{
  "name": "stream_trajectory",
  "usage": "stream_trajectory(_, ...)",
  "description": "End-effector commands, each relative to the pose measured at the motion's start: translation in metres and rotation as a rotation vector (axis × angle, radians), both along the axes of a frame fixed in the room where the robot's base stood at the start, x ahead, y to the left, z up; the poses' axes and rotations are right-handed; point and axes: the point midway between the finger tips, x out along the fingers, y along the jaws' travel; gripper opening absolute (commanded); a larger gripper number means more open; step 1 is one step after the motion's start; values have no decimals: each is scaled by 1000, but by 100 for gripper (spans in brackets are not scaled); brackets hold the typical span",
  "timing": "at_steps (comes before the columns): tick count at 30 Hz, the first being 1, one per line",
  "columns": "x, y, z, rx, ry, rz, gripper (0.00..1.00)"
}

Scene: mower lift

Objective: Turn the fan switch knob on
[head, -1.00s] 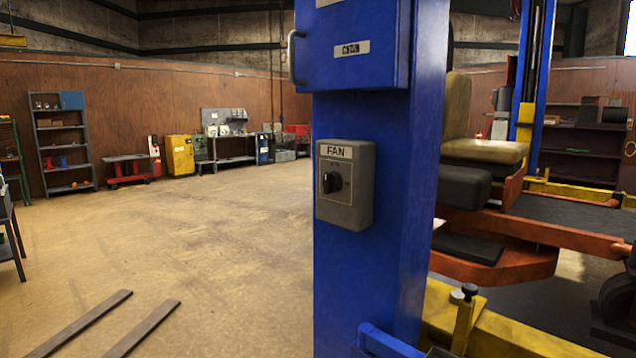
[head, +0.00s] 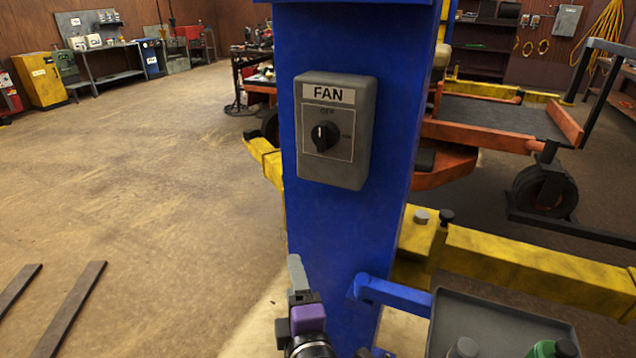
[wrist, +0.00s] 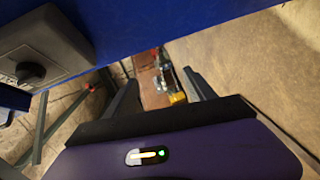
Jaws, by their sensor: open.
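The fan switch is a grey box (head: 360,110) labelled FAN, fixed to the front of a blue post (head: 330,230). Its black round knob (head: 325,137) sits mid-panel, with OFF above it and ON to its right. The knob's pointer appears to face up towards OFF. In the wrist view the box (wrist: 50,45) and knob (wrist: 30,72) show at the upper left. My gripper (head: 297,272) is below the box in the head view, apart from the knob. Its two fingers (wrist: 160,92) are spread and empty in the wrist view.
A blue bracket (head: 395,295) juts from the post near my gripper, with a grey tray (head: 500,315) holding bottles at its right. Yellow lift beams (head: 540,270) lie behind. Open floor (head: 150,180) is on the left.

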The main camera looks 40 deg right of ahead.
Motion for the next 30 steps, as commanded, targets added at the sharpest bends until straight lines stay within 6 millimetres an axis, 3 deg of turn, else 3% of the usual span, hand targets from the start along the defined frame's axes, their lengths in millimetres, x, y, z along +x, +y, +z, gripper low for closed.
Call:
stream_trajectory(1,14,-3,35,-44,-18,-55,63)
stream_trajectory(6,31,-17,122,-158,-31,-276,63)
stream_trajectory(12,22,-23,202,-184,-27,-509,63)
stream_trajectory(18,11,-23,235,-167,-13,-627,63)
stream_trajectory(23,11,-33,240,-164,-11,-648,63)
stream_trajectory(30,25,-67,240,-165,-9,-648,63)
